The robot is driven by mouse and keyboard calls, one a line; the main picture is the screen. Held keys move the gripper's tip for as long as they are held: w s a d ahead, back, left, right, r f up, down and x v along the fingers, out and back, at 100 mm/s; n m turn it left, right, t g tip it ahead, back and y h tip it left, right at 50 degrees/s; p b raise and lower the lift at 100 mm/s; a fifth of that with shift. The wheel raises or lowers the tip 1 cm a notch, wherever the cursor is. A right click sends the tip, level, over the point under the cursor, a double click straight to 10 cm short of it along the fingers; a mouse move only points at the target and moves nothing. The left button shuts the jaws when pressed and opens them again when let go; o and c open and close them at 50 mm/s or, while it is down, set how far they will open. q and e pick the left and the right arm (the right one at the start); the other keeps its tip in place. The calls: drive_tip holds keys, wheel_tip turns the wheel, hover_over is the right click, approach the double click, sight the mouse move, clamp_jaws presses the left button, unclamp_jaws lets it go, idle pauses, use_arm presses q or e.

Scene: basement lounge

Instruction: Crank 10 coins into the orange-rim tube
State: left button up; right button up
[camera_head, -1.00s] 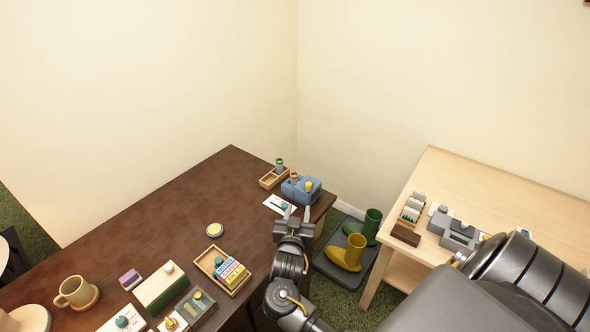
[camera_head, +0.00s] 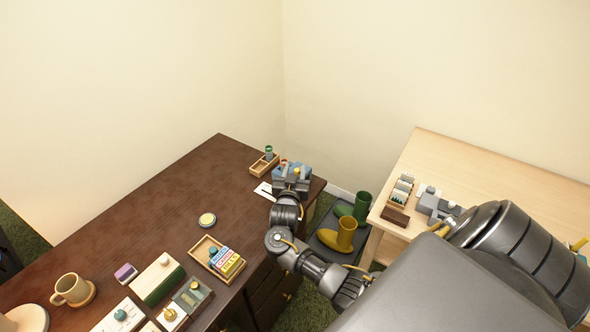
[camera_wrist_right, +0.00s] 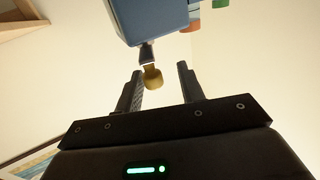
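The blue coin machine (camera_head: 304,170) stands at the far right corner of the dark table. My right gripper (camera_head: 291,173) is at its near side and partly hides it. In the right wrist view the machine (camera_wrist_right: 152,18) hangs in at the top, with a yellow crank knob (camera_wrist_right: 153,77) on a dark stem. The fingers of my right gripper (camera_wrist_right: 160,85) are open, with the knob showing between them; contact cannot be told. An orange part (camera_wrist_right: 190,26), perhaps the tube's rim, shows beside the machine. My left gripper is not in view.
A wooden tray (camera_head: 257,168) holding a green-topped tube (camera_head: 268,152) stands behind the machine. A white card (camera_head: 264,189) lies left of the gripper.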

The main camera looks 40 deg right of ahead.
drive_tip(key=shift+w+d, duration=0.2)
drive_tip(key=shift+d, duration=0.05)
clamp_jaws()
